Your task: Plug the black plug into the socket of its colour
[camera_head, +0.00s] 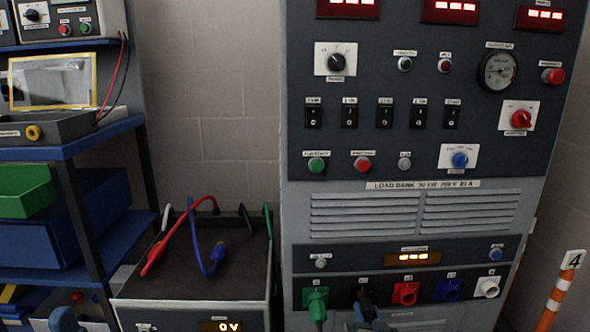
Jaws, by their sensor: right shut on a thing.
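My right gripper (368,309) is at the bottom of the head view, in front of the black socket position between the green and red sockets. It is shut on the black plug (363,296), which is dark and mostly hidden by the gripper. The black socket is covered, so I cannot tell whether the plug is inside it or just before it. A rounded blue-grey part of my left arm (65,319) shows at the bottom left edge; its jaws cannot be made out.
The panel row also has a green socket (316,296) with a green plug and lead, a red socket (405,293), a blue socket (447,289) and a white socket (487,287). Red (180,235) and blue (193,240) leads lie on the dark unit (245,285) at left.

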